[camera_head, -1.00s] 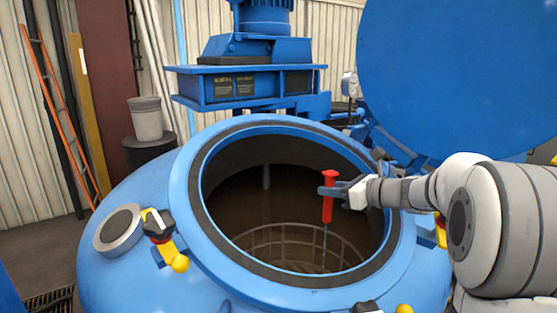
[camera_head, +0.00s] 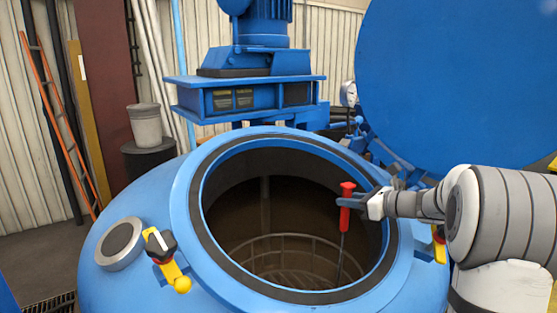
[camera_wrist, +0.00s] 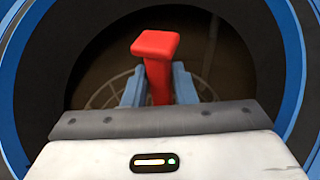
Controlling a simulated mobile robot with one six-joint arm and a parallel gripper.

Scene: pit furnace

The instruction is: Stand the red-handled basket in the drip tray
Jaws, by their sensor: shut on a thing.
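The red handle (camera_head: 346,212) of the basket stands upright in the right part of the round furnace opening. A thin dark rod (camera_head: 341,255) runs down from it into the furnace. The basket body at the rod's lower end cannot be made out. My gripper (camera_head: 348,200) reaches in from the right and is shut on the red handle. In the wrist view the handle's wide red top (camera_wrist: 156,44) sticks up between the two blue fingers of my gripper (camera_wrist: 158,88). The drip tray is not in view.
The blue furnace rim (camera_head: 181,215) surrounds the handle, close on its right. A round wire frame (camera_head: 285,238) lies inside. The big blue lid (camera_head: 455,80) stands open behind my arm. A yellow-handled lever (camera_head: 172,268) sits on the left shoulder. A motor unit (camera_head: 250,90) stands behind.

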